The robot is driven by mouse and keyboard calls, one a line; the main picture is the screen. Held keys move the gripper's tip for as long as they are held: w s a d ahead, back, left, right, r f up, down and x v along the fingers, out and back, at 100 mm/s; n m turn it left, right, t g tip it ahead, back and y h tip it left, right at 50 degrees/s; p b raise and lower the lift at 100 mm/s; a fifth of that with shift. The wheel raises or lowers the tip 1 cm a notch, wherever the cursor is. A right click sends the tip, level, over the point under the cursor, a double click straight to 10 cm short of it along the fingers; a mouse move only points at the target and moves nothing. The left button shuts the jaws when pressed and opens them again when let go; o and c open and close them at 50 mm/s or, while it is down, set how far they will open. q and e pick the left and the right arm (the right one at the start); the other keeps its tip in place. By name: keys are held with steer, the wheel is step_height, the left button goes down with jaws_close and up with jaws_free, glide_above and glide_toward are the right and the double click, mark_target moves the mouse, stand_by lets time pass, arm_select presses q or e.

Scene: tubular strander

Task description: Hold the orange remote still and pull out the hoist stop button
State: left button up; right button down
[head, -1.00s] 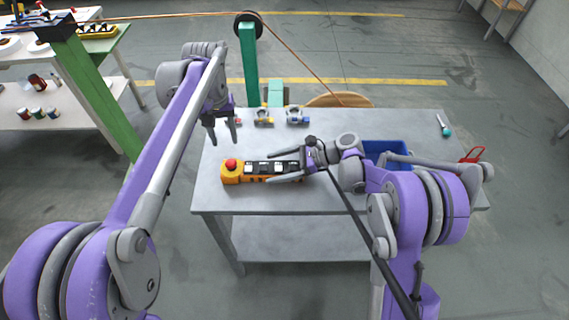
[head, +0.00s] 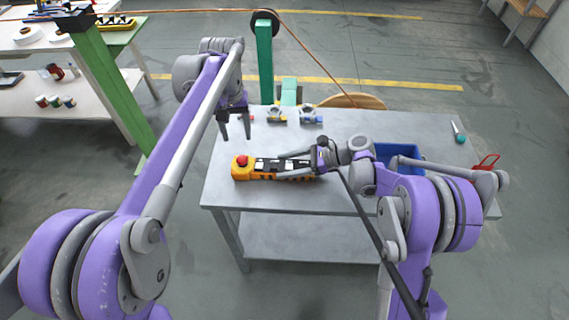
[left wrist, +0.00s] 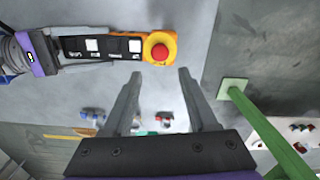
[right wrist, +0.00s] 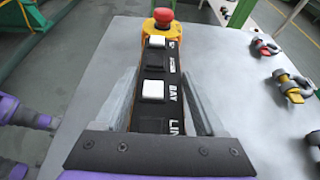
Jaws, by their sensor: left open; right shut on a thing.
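The orange remote (head: 258,177) lies flat on the grey table, with a dark face and white buttons. It also shows in the left wrist view (left wrist: 68,52) and the right wrist view (right wrist: 153,78). The red stop button (head: 241,160) is on its left end; it also shows in the left wrist view (left wrist: 160,52) and the right wrist view (right wrist: 163,16). My right gripper (head: 282,165) is shut on the remote's body, a finger on each side. My left gripper (head: 235,130) is open and empty, above the table behind the button, apart from it.
Several shackles (head: 311,116) lie near the table's (head: 225,190) back edge. A blue bin (head: 400,153) stands behind my right arm. A teal-handled tool (head: 459,134) lies at the back right. A green post (head: 265,60) stands behind the table.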

mark_target(242, 158)
arm_select(q)
steer(key=shift+o, duration=0.8)
steer(key=shift+r, duration=0.45)
steer(key=shift+n, duration=0.5)
step_height(242, 158, down, 10)
steer(key=shift+f, duration=0.25)
jaws_close()
